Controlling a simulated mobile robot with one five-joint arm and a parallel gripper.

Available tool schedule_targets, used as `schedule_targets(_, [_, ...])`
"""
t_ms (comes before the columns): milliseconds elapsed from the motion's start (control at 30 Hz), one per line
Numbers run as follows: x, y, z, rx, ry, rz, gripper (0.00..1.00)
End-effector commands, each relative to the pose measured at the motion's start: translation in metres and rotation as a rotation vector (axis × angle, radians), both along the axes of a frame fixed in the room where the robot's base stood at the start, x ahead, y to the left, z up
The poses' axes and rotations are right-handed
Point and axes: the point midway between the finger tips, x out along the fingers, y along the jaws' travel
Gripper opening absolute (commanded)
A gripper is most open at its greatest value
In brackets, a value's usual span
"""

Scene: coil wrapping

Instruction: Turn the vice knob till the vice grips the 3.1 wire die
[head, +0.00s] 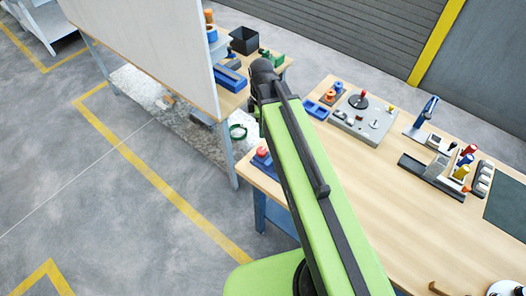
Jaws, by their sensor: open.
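My green arm (318,180) reaches up the middle of the head view to a dark joint at its far end. No gripper fingers can be made out; the arm hides what lies behind it. A blue, vice-like block (231,79) sits on the far bench, just left of the arm's dark end. I cannot make out its knob, its jaw gap or a wire die. Another small blue piece with a red top (262,154) stands at the near bench's left corner, partly beside the arm; I cannot tell what it is.
The near wooden bench (390,215) carries a grey plate with knobs (363,120), a blue stand (427,110) and a dark tray (433,177). A black bin (244,40) stands on the far bench. A tall pale panel (150,45) blocks the left. The bench's middle is bare.

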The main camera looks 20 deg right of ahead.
Motion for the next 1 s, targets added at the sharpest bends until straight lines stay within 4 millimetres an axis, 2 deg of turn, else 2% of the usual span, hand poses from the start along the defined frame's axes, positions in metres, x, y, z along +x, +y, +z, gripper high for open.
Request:
schedule_targets(33, [0.0, 0.0, -0.021, 0.0, 0.0, -0.001, 0.46])
schedule_targets(100, [0.0, 0.0, -0.036, 0.0, 0.0, -0.001, 0.46])
schedule_targets(600, [0.0, -0.001, -0.136, 0.0, 0.0, -0.003, 0.46])
schedule_targets(733, [0.0, -0.001, -0.145, 0.0, 0.0, -0.003, 0.46])
schedule_targets(1000, [0.0, -0.002, -0.142, 0.0, 0.0, -0.004, 0.46])
